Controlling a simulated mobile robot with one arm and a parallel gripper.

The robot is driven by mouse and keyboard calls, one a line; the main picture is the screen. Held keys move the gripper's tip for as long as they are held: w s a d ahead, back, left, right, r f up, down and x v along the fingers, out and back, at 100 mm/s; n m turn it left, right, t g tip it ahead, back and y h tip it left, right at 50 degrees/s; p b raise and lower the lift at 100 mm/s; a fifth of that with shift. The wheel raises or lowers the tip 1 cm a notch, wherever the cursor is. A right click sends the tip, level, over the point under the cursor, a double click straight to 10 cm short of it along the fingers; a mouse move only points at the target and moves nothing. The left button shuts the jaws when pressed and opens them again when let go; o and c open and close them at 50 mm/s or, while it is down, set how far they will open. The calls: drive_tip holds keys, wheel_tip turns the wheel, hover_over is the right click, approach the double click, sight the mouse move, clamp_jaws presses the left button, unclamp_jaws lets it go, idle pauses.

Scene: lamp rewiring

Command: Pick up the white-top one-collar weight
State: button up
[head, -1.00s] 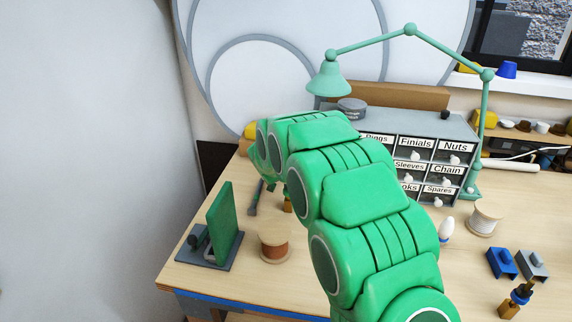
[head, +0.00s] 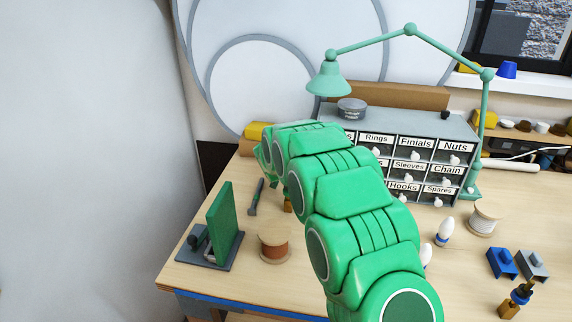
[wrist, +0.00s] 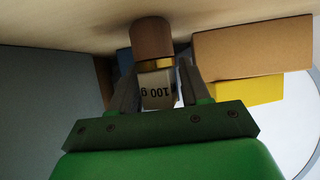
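In the wrist view, which looks upside down, a weight (wrist: 151,40) stands with its brown body against the wooden surface. It has one brass collar and a white top marked "100 g". My gripper (wrist: 158,68) is around the white top, one dark finger on each side. The fingers look open, with narrow gaps beside the top; firm contact is not visible. In the head view my arm hides the weight and most of my gripper.
A brown box (wrist: 250,47) and a yellow block (wrist: 250,91) are close on the right in the wrist view. In the head view, the labelled drawer cabinet (head: 425,140) stands right of my arm. A copper spool (head: 274,243) and a green panel (head: 221,222) are at the front left.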

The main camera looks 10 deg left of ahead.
clamp_jaws()
drive_tip(key=shift+r, duration=0.15)
drive_tip(key=shift+r, duration=0.2)
wheel_tip(320, 180, up, 3)
drive_tip(key=shift+s, duration=0.1)
drive_tip(key=s+d+r, duration=0.4)
drive_tip(key=s+r, duration=0.5)
drive_tip(key=s, duration=0.4)
drive_tip(key=shift+d+r, duration=0.2)
drive_tip(key=shift+d, duration=0.2)
